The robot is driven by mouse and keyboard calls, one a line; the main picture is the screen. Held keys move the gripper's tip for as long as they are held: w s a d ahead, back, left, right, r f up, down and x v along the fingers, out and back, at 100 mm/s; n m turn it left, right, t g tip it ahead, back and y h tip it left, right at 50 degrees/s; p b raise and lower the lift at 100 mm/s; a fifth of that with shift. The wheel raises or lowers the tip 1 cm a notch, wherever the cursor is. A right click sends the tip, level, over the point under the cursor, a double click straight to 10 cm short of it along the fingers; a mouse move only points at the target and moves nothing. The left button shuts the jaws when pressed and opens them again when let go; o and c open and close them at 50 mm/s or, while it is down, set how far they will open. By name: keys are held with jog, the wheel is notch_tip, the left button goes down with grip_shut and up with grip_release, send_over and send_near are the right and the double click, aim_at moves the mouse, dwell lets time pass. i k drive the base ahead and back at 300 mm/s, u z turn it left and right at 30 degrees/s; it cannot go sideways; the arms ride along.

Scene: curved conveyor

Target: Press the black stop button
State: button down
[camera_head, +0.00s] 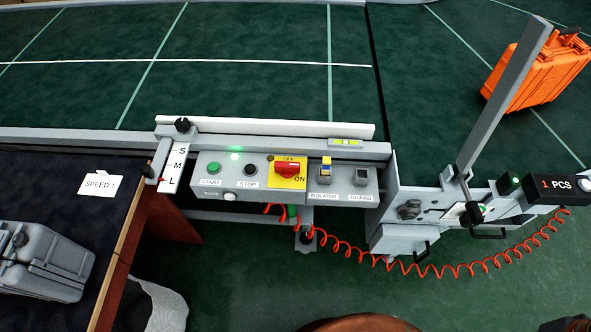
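The black stop button (250,169) is a small round button on the grey control panel (220,176), above the label "STOP". It is in plain view with nothing covering it. The green start button (214,168) is just to its left, above the label "START". A red rotary switch (287,168) on a yellow plate marked OFF and ON is to its right. A green light (235,154) glows on the panel's top edge. My gripper is not in view.
The panel hangs on the front of the green conveyor (250,60). An orange case (540,72) stands on the belt at right, behind a grey post (505,95). A grey case (42,262) lies on the table at left. A red coiled cable (455,268) hangs below.

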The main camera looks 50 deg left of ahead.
aim_at(250, 169)
jog(key=u, duration=2.15)
